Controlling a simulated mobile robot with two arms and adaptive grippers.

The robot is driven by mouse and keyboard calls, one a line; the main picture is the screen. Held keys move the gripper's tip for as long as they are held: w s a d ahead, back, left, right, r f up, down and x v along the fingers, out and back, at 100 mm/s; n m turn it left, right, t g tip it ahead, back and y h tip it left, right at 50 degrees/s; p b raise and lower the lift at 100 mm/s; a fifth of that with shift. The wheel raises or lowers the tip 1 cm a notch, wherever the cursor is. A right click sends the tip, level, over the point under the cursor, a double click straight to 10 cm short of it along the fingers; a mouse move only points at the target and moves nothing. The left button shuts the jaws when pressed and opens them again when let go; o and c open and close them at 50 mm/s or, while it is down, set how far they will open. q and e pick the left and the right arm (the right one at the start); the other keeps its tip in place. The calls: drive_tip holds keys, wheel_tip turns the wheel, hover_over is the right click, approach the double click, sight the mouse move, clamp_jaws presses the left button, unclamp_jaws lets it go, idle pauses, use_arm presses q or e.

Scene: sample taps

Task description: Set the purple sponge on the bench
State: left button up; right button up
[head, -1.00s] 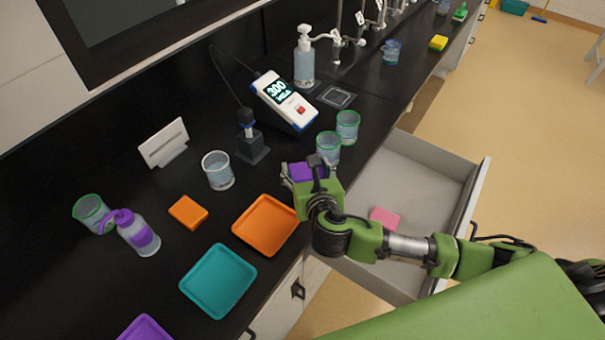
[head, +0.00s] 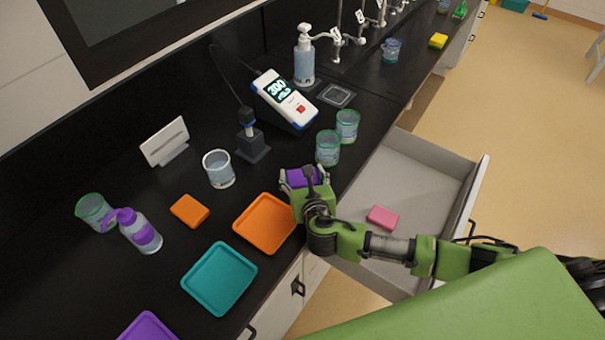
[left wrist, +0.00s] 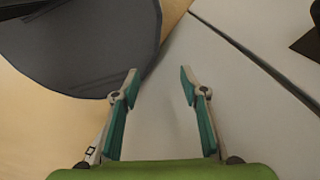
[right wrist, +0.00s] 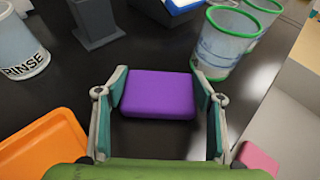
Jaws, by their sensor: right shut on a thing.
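The purple sponge (head: 303,177) is a flat block near the bench's front edge, beside the orange tray. My right gripper (right wrist: 160,95) is shut on the purple sponge (right wrist: 158,94), with one finger at each end of it. The sponge is over the black bench (right wrist: 150,135); I cannot tell whether it touches the surface. In the head view my right gripper (head: 305,180) partly hides the sponge. My left gripper (left wrist: 160,80) is open and empty in the left wrist view, in front of a pale surface. It does not show in the head view.
The orange tray (head: 245,226) is just left of the right gripper. Green-rimmed beakers (head: 328,149) stand just behind it. An open drawer (head: 415,170) with a pink sponge (head: 382,217) lies to the right. A RINSE beaker (head: 218,169) and a meter (head: 285,100) stand farther back.

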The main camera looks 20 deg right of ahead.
drive_tip(key=o, duration=0.8)
drive_tip(key=shift+f, duration=0.1)
drive_tip(key=b+v, duration=0.1)
drive_tip(key=v, duration=1.1)
drive_tip(key=shift+r, duration=0.2)
drive_tip(key=shift+f, duration=0.1)
